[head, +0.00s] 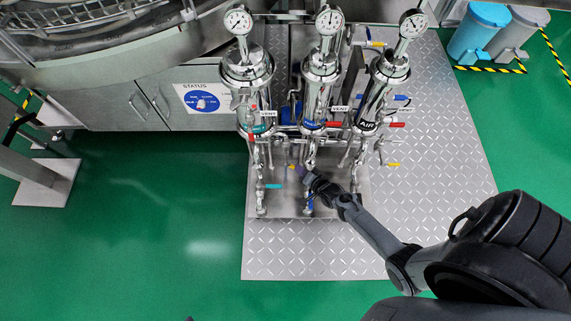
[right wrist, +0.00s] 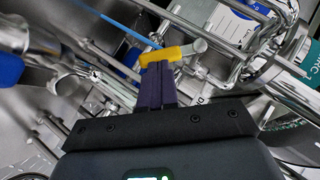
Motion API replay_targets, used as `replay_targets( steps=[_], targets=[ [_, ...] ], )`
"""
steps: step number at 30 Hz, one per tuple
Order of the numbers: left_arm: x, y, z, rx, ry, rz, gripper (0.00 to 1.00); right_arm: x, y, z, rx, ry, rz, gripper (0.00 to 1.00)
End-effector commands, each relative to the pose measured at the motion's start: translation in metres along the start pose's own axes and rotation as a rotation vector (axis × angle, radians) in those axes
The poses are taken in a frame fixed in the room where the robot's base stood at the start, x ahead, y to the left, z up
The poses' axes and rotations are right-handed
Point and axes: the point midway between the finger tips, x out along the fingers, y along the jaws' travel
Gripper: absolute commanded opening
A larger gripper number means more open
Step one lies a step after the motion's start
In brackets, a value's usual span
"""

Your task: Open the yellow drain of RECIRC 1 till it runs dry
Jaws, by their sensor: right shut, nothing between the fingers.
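The yellow drain handle (right wrist: 178,53) shows large in the right wrist view, lying crosswise on a small metal valve. It also shows as a small yellow spot in the head view (head: 291,167). The RECIRC 1 housing (head: 248,75) is the left steel cylinder with a teal band; part of its label (right wrist: 312,58) shows at the right edge of the right wrist view. My right gripper (head: 298,170) is shut and empty, its purple fingertips (right wrist: 156,66) right at the handle's near side. I cannot tell whether they touch it. My left gripper is out of view.
A middle housing (head: 319,75) with a blue band and an AIR housing (head: 388,75) stand to the right. Pipes and several colored handles, including a teal one (head: 271,186), crowd the area. The diamond-plate floor (head: 300,262) in front is clear.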

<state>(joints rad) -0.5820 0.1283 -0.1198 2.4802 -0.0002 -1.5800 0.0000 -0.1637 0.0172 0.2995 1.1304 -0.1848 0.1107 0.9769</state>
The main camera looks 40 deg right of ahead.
Motion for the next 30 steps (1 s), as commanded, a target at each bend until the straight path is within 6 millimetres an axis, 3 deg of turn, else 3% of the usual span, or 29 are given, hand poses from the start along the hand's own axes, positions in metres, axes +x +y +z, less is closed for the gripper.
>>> replay_targets(
  steps=[9,30],
  targets=[
    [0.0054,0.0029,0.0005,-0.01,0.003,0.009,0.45,0.0048,0.0137,0.0021,0.055,0.015,-0.04,0.0],
    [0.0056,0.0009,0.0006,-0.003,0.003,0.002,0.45,0.0094,0.0165,0.0071,0.052,0.014,-0.038,0.0]
  ],
)
